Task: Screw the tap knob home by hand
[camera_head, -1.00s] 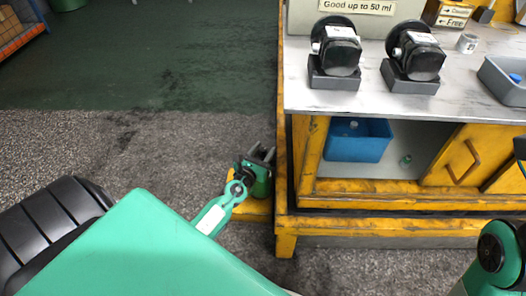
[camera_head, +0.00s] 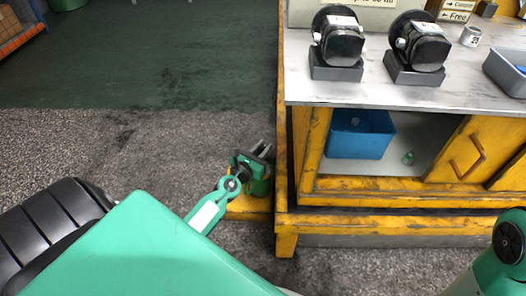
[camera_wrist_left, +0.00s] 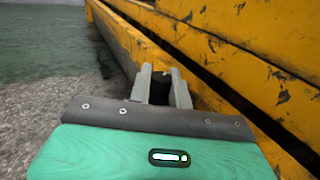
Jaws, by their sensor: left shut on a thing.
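My left gripper (camera_head: 262,149) is low beside the left end of the yellow workbench. In the left wrist view its two grey fingers (camera_wrist_left: 162,86) are closed around a small dark piece (camera_wrist_left: 160,91), which is mostly hidden between them. This is likely the tap knob, but its shape and any thread or seat cannot be made out. The fingers point along the yellow bench side. My right arm shows at the lower right of the head view, but its gripper is out of the picture.
The workbench (camera_head: 400,226) stands right of the left gripper. On its top are two black motors (camera_head: 338,46) (camera_head: 421,46) on grey stands and a grey tray (camera_head: 508,72). A blue bin (camera_head: 357,137) sits on the shelf.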

